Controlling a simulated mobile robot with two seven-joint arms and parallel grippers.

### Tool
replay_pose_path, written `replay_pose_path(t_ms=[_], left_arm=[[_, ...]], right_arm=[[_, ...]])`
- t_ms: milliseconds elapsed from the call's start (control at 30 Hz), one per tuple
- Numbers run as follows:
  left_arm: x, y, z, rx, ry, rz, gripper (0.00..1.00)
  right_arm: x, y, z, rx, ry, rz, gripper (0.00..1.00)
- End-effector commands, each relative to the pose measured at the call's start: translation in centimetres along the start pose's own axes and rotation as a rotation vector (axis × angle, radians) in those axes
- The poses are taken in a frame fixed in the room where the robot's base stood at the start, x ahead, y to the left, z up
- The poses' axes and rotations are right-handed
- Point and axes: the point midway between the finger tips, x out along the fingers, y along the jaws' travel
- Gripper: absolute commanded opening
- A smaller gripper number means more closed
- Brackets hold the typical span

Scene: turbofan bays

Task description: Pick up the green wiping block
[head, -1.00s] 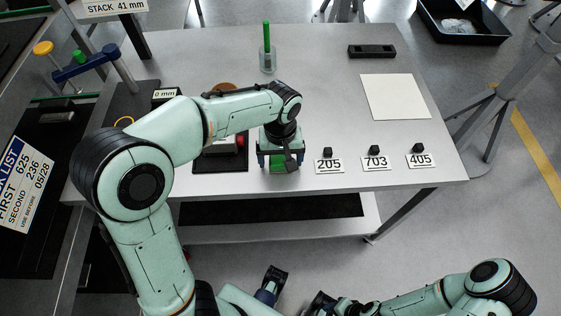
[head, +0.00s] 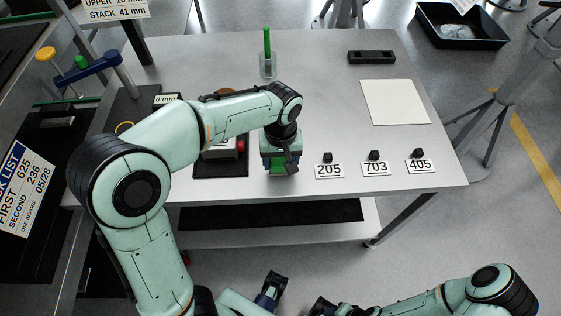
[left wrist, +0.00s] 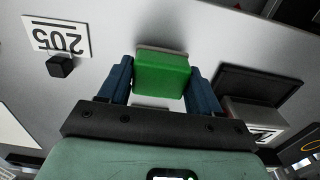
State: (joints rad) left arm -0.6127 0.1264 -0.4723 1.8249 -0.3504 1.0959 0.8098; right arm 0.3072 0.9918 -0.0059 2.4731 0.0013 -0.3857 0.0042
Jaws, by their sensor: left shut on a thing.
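The green wiping block (left wrist: 163,76) is between the two blue fingers of my left gripper (left wrist: 160,84) in the left wrist view. The fingers press on its sides, and a pale strip shows along its far edge. In the head view my left gripper (head: 281,163) points down at the front edge of the grey table, left of the 205 label. Only a bit of green (head: 278,170) shows there, the rest hidden by the gripper. I cannot tell whether the block still touches the table. My right arm is low in the head view; its jaw state is unclear.
Small black knobs stand behind labels 205 (head: 329,171), 703 (head: 375,168) and 405 (head: 420,166). A clear holder with a green stick (head: 267,45), a black bar (head: 371,57) and a white sheet (head: 395,102) are farther back. A box on a dark mat is left of the gripper.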

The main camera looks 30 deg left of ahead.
Motion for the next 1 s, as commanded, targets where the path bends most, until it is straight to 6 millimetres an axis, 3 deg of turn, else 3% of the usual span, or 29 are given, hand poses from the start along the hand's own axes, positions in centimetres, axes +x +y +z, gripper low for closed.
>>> replay_pose_path(t_ms=[167,400,600,800,1000], left_arm=[[-4.0,0.1,-0.1,-0.001,0.005,0.006,0.33],[-11.2,0.0,-0.1,-0.002,0.006,0.005,0.33],[-15.7,0.0,-0.1,-0.001,0.004,0.003,0.33],[-17.9,0.0,0.0,-0.001,0.002,0.001,0.33],[-18.4,0.0,0.0,0.0,0.001,0.0,0.33]], right_arm=[[-0.9,-0.3,-0.1,-0.001,0.003,-0.001,0.43],[-2.3,-0.9,-0.2,-0.003,0.008,-0.003,0.43],[-3.3,-1.3,-0.3,-0.004,0.012,-0.004,0.43],[-3.8,-1.5,-0.4,-0.005,0.014,-0.005,0.43],[-3.9,-1.5,-0.5,-0.005,0.015,-0.005,0.43]])
